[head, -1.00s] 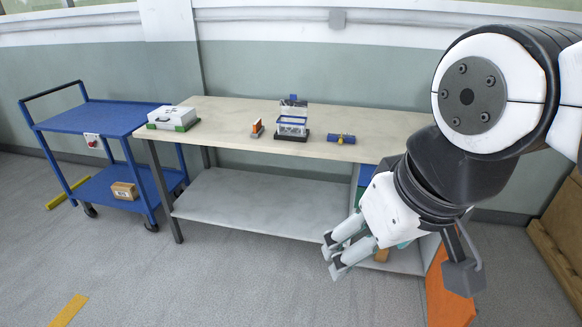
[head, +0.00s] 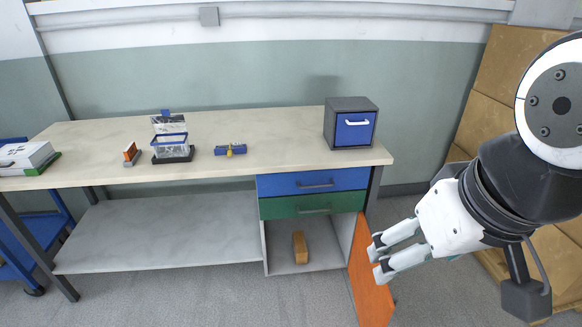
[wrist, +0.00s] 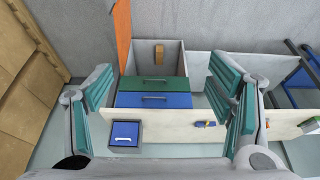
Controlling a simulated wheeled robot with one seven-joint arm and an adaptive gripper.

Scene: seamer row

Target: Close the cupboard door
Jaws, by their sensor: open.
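The orange cupboard door (head: 368,272) stands swung open at the right side of the cupboard (head: 282,262) under the bench. It also shows in the wrist view (wrist: 123,32), edge-on. The cupboard's inside is exposed, with a brown block (head: 300,247) standing in it. My gripper (head: 374,262) is open and empty. In the head view its fingers overlap the right part of the door; I cannot tell whether they touch it. In the wrist view the two fingers (wrist: 165,100) are wide apart with nothing between them close by.
Blue (head: 313,183) and green (head: 312,205) drawers above the cupboard are shut. A small grey cabinet (head: 350,104) with a blue front stands on the bench (head: 285,150). Cardboard boxes (head: 505,75) stack at the right. The floor in front is clear.

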